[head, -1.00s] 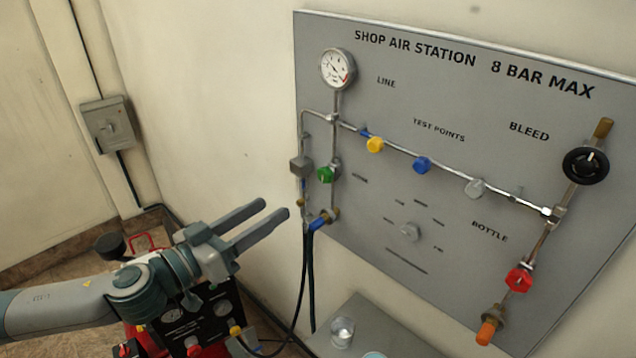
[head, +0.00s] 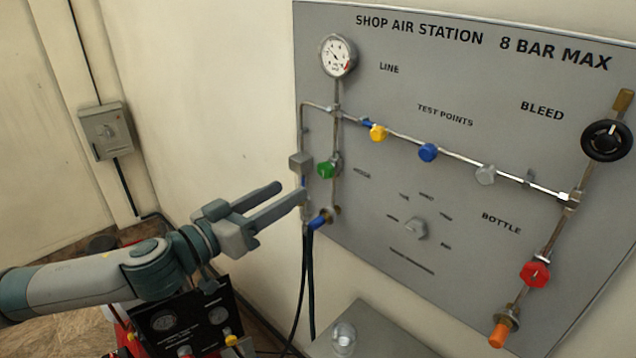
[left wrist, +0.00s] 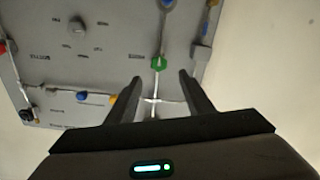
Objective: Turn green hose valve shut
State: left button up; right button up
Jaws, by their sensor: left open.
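The green hose valve (head: 326,169) is a small green knob on the left vertical pipe of the grey panel (head: 400,190), below the gauge. My left gripper (head: 290,193) is open and empty, its two fingers pointing right toward the panel, just left of and below the green knob. In the left wrist view, the green knob (left wrist: 158,63) shows beyond the fingertips, between their lines, with a gap. The left gripper's fingers (left wrist: 160,78) stand apart there. My right gripper is not in view.
The panel also carries a gauge (head: 338,56), a yellow knob (head: 378,133), a blue knob (head: 428,152), a red knob (head: 535,274) and a black handwheel (head: 606,140). A dark hose (head: 307,280) hangs below the left pipe. A grey ledge (head: 375,335) with a glass stands below.

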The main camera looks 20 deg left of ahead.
aim_at(323, 171)
pick_arm(q)
jog(key=x, duration=0.9)
jog(key=shift+s+r, duration=0.1)
jog(key=shift+w+d, duration=0.3)
jog(key=shift+w, duration=0.2)
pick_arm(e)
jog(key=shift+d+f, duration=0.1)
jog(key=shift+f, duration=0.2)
pick_arm(q)
jog(key=c, duration=1.1)
jog(key=shift+o, duration=0.2)
